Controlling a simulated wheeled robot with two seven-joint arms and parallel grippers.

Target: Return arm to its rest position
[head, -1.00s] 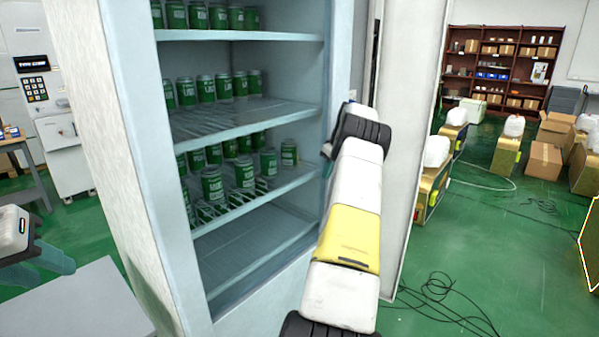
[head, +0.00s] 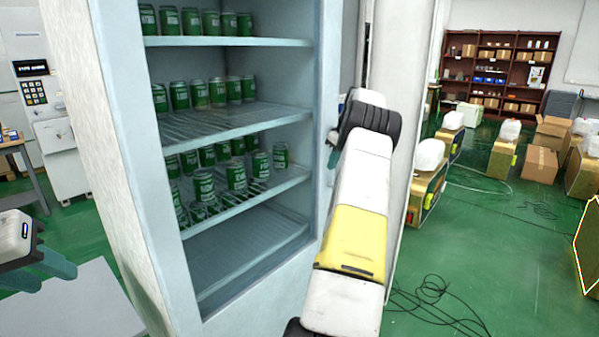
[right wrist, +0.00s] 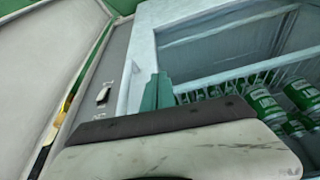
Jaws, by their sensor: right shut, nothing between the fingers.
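My right arm reaches up in the middle of the head view, in front of the right side of an open-fronted cooler (head: 180,285). My right gripper (head: 333,150) is largely hidden behind its own wrist there. In the right wrist view, its green fingers (right wrist: 157,92) are together and empty, by the cooler's pale frame. My left gripper (head: 58,276) is at the left edge of the head view, with its teal fingers apart and nothing seen between them. It is above a pale grey surface.
Green cans (head: 236,178) stand on several cooler shelves; the lowest shelf (head: 250,245) is empty. A white door panel (head: 395,130) stands close to the right of my right arm. Cables (head: 440,305) lie on the green floor. Boxes (head: 540,163) and shelving (head: 500,70) are further right.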

